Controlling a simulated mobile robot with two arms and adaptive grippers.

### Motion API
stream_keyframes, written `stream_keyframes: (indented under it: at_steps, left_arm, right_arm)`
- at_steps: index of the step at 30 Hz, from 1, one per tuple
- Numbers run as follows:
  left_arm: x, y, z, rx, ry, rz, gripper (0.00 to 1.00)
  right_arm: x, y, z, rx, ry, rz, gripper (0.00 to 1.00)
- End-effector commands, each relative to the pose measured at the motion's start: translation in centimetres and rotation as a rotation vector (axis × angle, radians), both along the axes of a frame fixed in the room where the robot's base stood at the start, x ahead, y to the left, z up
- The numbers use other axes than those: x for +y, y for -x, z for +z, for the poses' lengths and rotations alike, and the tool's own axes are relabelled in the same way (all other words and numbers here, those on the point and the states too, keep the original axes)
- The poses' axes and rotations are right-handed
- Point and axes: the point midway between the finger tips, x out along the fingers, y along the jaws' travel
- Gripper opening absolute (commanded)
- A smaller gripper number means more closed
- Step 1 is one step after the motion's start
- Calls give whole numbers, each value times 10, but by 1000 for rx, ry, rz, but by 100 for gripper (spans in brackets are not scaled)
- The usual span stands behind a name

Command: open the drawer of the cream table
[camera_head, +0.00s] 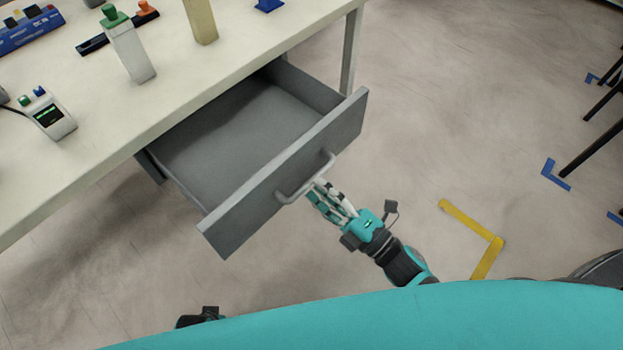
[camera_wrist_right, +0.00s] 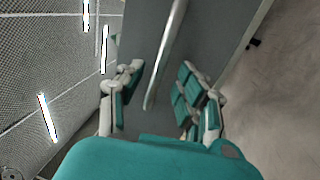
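The cream table (camera_head: 190,98) fills the upper left of the head view. Its grey drawer (camera_head: 235,135) is pulled well out, and the empty inside shows. The metal handle (camera_head: 307,178) is on the drawer's front panel (camera_head: 235,222). My right gripper (camera_head: 322,198) is at the handle. In the right wrist view, its fingers (camera_wrist_right: 160,95) are spread apart, with the handle (camera_wrist_right: 166,50) between them and gaps visible on the sides. Of my left arm, only a dark piece shows at the lower edge of the head view; its fingers are hidden.
On the table stand a green-topped block (camera_head: 132,55), a tan block (camera_head: 200,22), a small device with a screen (camera_head: 50,117) and a blue box (camera_head: 30,32). A yellow floor mark (camera_head: 478,238) lies right of my right arm. Black legs (camera_head: 592,143) stand at the far right. The floor between is clear.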

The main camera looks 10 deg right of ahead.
Motion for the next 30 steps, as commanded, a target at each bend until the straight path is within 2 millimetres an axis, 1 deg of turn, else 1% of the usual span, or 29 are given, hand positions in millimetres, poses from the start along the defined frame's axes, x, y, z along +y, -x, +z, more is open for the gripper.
stream_keyframes:
  at_steps: [1, 6, 9, 12, 18, 30]
  left_arm:
    - [0, 0, 0, 0, -1, 0, 40]
    - [1, 0, 0, 0, -1, 0, 40]
    - [1, 0, 0, 0, -1, 0, 40]
    - [1, 0, 0, 0, -1, 0, 40]
    - [1, 0, 0, 0, -1, 0, 40]
    - [1, -1, 0, -1, -2, 0, 40]
  right_arm:
    - [-7, 11, -4, 5, 2, -1, 36]
    - [-28, 39, -10, 5, 2, -1, 36]
    - [-38, 52, -13, 4, 3, 0, 36]
    - [-44, 61, -15, 3, 1, 0, 36]
    - [-49, 67, -16, 0, 1, 0, 36]
    - [-48, 67, -16, 0, 2, 1, 36]
